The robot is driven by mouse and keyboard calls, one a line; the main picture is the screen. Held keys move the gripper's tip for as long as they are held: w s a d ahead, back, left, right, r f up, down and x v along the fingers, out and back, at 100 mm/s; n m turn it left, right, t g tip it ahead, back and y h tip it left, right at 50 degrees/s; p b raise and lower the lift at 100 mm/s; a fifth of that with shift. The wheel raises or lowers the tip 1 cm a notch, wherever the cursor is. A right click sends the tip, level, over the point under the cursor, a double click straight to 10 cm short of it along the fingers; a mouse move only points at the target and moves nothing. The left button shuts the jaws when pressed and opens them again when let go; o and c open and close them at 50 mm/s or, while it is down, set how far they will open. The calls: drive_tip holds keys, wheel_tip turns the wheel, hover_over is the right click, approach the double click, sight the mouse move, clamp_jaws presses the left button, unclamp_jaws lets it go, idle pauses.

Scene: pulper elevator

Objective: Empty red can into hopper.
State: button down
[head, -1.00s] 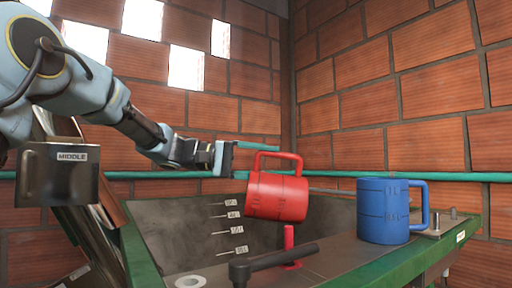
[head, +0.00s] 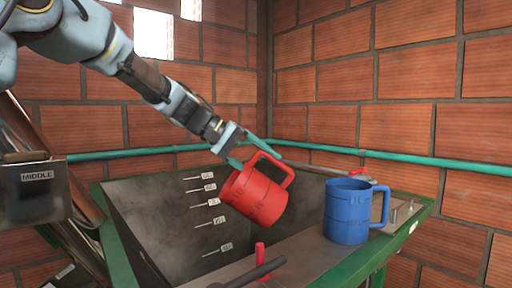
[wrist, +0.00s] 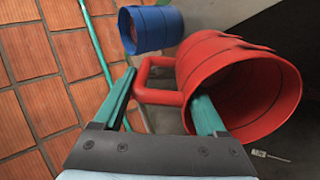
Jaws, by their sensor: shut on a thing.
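The red can (head: 252,198) hangs tilted over the grey hopper (head: 160,220), with its handle at the upper right. My gripper (head: 247,150) is above it, shut on the handle. In the wrist view, the handle runs between the two teal fingers of my gripper (wrist: 160,100). The open mouth of the red can (wrist: 260,95) faces right and toward the camera there. Its visible inside is plain red, and I see no contents or falling material. The hopper has level labels on its inner wall.
A blue can (head: 346,215) stands upright on the ledge right of the hopper. A red upright peg and a dark handle (head: 245,275) are at the front. A box labelled MIDDLE (head: 35,190) is at left. A teal pipe (head: 440,161) runs along the brick wall.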

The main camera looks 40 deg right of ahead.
sight(273, 183)
drive_tip(key=shift+s+d+r+p, duration=0.2)
drive_tip(key=shift+d+r+p, duration=0.05)
drive_tip(key=shift+r+p, duration=0.3)
drive_tip(key=y+p, duration=0.1)
drive_tip(key=p, duration=0.1)
drive_tip(key=f+t+y+p, duration=0.1)
drive_tip(key=p, duration=0.2)
drive_tip(key=shift+s+d+t, duration=0.3)
drive_tip(key=shift+s+d, duration=0.05)
drive_tip(key=shift+d, duration=0.05)
drive_tip(key=shift+s+d+f+t+y+p, duration=0.2)
drive_tip(key=shift+d+f+t+y+p, duration=0.1)
drive_tip(key=shift+y+p, duration=0.25)
drive_tip(key=shift+s+d+f+t+y, duration=0.15)
drive_tip(key=shift+d+f+t+y, duration=0.1)
drive_tip(key=shift+f+y, duration=0.1)
drive_tip(key=shift+s+d+f+t+y, duration=0.1)
drive_tip(key=shift+s+f+t+y, duration=0.05)
drive_tip(key=shift+f+t+y, duration=0.15)
drive_tip(key=f+t+y, duration=0.2)
drive_tip(key=f, duration=0.1)
drive_tip(key=f+t+y, duration=0.1)
drive_tip(key=f+y, duration=0.1)
drive_tip(key=shift+w+a+f, duration=0.1)
drive_tip(key=shift+w+a, duration=0.05)
drive_tip(key=shift+w, duration=0.1)
